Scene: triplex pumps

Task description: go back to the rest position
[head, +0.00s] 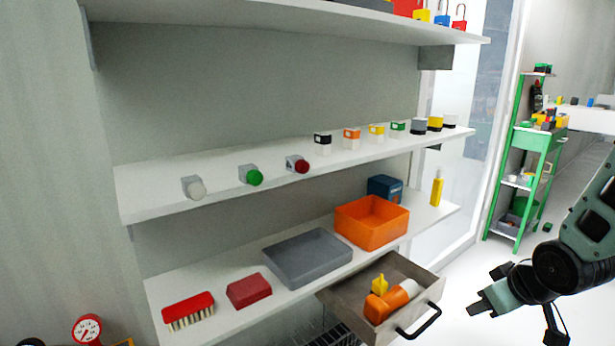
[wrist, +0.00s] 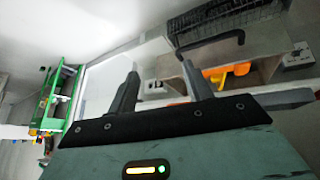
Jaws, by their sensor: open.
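My gripper (head: 482,304) is at the lower right of the head view, to the right of the open drawer and apart from it. In the wrist view my gripper (wrist: 160,85) shows two dark fingers spread apart with nothing between them. The open drawer (head: 345,306) holds an orange item (head: 392,300) and a small yellow item (head: 380,284). The drawer also shows in the wrist view (wrist: 262,66), beyond the right finger, with its black handle.
The lower shelf (head: 228,321) carries a red brush (head: 188,310), a red block (head: 249,290), a grey tray (head: 306,258) and an orange bin (head: 372,220). A green cart (head: 540,141) stands at the back right. The floor right of the drawer looks clear.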

